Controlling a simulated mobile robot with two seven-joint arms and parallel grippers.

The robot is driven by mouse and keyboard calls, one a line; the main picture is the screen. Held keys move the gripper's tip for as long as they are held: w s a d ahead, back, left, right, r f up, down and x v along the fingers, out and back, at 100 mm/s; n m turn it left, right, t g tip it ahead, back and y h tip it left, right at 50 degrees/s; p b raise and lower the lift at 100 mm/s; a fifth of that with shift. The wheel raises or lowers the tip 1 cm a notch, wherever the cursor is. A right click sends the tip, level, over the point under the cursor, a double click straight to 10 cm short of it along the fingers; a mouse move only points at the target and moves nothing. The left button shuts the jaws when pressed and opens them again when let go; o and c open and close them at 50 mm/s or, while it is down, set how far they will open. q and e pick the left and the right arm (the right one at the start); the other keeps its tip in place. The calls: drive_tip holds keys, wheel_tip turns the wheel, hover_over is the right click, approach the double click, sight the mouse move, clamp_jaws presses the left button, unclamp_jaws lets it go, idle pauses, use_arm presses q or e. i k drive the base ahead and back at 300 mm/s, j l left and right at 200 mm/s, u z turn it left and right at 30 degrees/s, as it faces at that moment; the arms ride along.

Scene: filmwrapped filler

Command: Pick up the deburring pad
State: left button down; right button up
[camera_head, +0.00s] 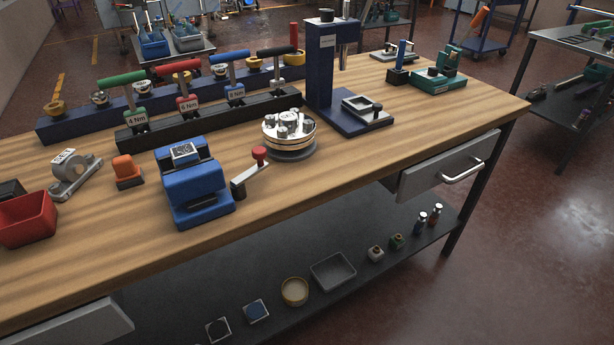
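I cannot tell for certain which thing is the deburring pad. On the lower shelf (330,308), a small blue square piece with a pale border (256,311) and a similar dark square piece (217,331) lie flat near the front edge. On the bench top, a small orange block on a dark base (127,170) stands left of a blue machine (193,190). Neither of my grippers is in view.
The wooden bench (330,175) carries a rack of torque drivers (210,115), a round metal fixture (289,130), a blue press (325,70) and a red bin (26,219). A drawer (450,165) sticks out at the right. The shelf also holds a round tan bowl (294,291) and a grey tray (334,270).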

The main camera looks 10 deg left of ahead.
sight(128, 175)
drive_tip(key=k+u, duration=0.15)
drive_tip(key=u, duration=1.2)
